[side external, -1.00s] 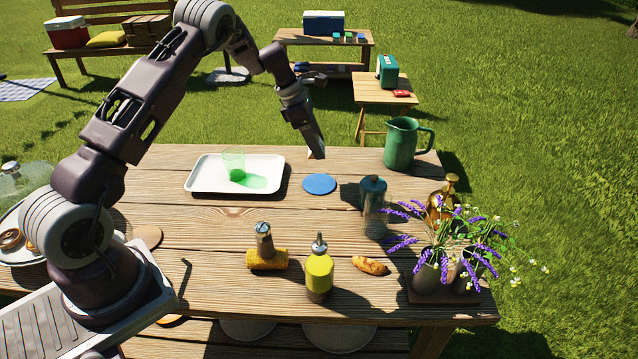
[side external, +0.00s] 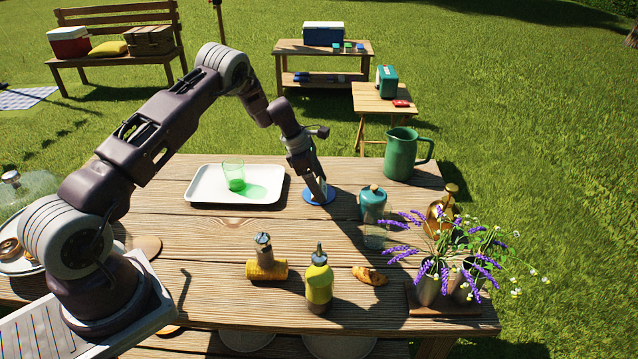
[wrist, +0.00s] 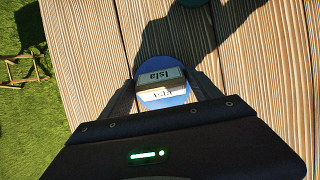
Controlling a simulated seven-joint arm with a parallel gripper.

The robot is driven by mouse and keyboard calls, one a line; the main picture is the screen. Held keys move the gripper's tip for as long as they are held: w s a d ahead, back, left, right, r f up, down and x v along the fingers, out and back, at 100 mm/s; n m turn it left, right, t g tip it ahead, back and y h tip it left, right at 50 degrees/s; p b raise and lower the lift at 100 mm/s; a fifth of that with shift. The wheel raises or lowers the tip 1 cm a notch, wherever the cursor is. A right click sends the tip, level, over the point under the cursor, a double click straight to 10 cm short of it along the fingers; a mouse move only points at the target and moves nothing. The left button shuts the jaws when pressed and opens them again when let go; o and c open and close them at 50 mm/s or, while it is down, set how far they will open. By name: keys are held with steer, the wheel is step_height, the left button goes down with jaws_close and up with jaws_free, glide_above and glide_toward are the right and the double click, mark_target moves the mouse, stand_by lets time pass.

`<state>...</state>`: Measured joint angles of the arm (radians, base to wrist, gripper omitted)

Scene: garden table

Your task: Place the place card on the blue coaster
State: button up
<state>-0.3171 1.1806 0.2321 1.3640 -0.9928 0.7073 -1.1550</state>
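The place card (wrist: 161,78) is a small white folded card marked "Isla". In the wrist view it sits between the fingertips of my gripper (wrist: 162,88), which look closed against its two sides. The blue coaster (side external: 309,198) lies flat on the table, and in the wrist view its blue edge (wrist: 158,64) shows around the card. In the side view my gripper (side external: 319,190) points down over the coaster, with the card low at its tips. Whether the card's base touches the coaster is hard to tell.
A white tray (side external: 207,195) with a green glass (side external: 233,174) is left of the coaster. A teal-lidded jar (side external: 372,203) stands close on the right, with a green pitcher (side external: 400,153) behind it. The wood in front of the coaster (side external: 310,232) is clear.

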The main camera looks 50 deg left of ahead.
steer(key=shift+o, duration=0.6)
steer(key=shift+r, duration=0.1)
steer(key=shift+a+r, duration=0.1)
steer(key=shift+r, duration=0.25)
steer(key=v, duration=1.2)
steer(key=s+d+r+m, duration=0.7)
steer(key=s+d+r, duration=0.1)
steer(key=r, duration=0.2)
steer(key=s+d+r+m, duration=0.7)
steer(key=d+r, duration=0.2)
steer(key=r, duration=0.2)
steer(key=s+d+f+m+t+y, duration=0.1)
steer(key=s+d+m+t+y, duration=0.1)
steer(key=s+m, duration=1.1)
steer(key=s+d+y, duration=0.1)
steer(key=s, duration=0.7)
steer(key=shift+d, duration=0.4)
